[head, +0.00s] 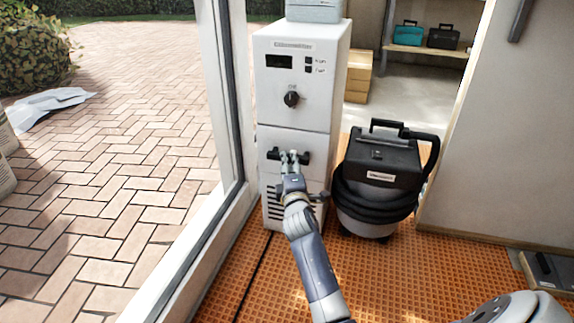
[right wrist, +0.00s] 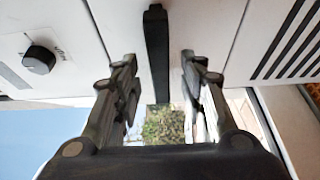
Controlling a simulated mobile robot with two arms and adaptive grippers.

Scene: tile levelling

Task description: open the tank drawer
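The tank drawer (head: 318,140) is the white front panel below the knob on a tall white machine (head: 325,75). It sits flush with the cabinet and looks shut. Its black bar handle (head: 274,153) runs sideways, with its middle hidden behind my right gripper (head: 289,156). In the right wrist view, the handle (right wrist: 157,50) stands between the two fingers of my right gripper (right wrist: 160,65), with a gap on each side. That gripper is open. Whether the fingertips reach past the bar is hard to tell. My left gripper is not in view.
A black and grey vacuum (head: 378,190) with a coiled hose stands close at the machine's right. A white door frame (head: 228,100) rises at its left. A dark knob (head: 291,99) is above the drawer, with vent slots (head: 275,210) below. Orange grid flooring (head: 400,275) lies in front.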

